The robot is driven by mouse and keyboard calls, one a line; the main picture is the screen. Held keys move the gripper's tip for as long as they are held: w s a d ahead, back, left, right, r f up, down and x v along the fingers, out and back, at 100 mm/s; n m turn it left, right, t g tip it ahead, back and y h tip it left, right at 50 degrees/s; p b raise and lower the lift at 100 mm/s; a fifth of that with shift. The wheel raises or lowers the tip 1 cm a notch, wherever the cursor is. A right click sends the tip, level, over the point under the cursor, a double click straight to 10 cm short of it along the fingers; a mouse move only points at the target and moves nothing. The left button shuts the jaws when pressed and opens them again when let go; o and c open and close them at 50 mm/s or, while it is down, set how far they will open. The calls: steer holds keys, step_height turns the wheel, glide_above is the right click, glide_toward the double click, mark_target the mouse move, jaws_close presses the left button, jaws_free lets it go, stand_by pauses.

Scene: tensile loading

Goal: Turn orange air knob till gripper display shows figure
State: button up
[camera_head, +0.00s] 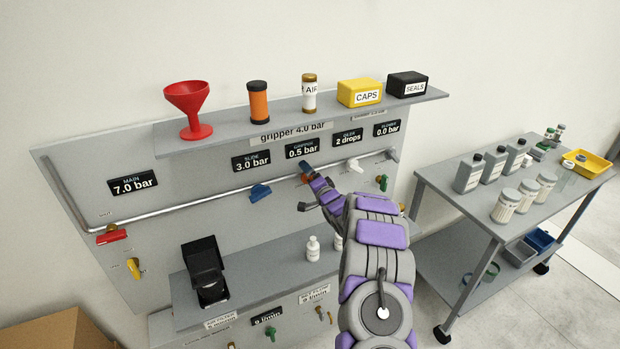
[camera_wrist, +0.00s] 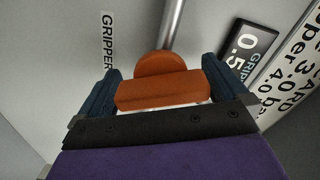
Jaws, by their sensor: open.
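The orange air knob (camera_wrist: 163,90) sits between the two blue fingers of my gripper (camera_wrist: 161,82) in the wrist view. The fingers are open, one on each side of the knob; I cannot tell if either touches it. In the head view my gripper (camera_head: 309,173) is at the panel below the gripper display (camera_head: 304,150), and the knob is mostly hidden. That display reads 0.5 bar and shows partly in the wrist view (camera_wrist: 247,50). A card (camera_head: 290,135) above the displays reads "gripper 4.0 bar", partly covered by the shelf.
Other displays read main 7.0 bar (camera_head: 133,183), slide 3.0 bar (camera_head: 251,162) and 2 drops (camera_head: 347,138). A blue knob (camera_head: 260,192) is left of my gripper and a white one (camera_head: 351,165) is right. A shelf (camera_head: 225,128) juts out above. Small bottles (camera_head: 313,248) stand below.

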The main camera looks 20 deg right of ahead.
steer(key=shift+c, duration=0.5)
steer(key=c, duration=0.7)
steer(key=shift+c, duration=0.2)
steer(key=shift+n, duration=0.3)
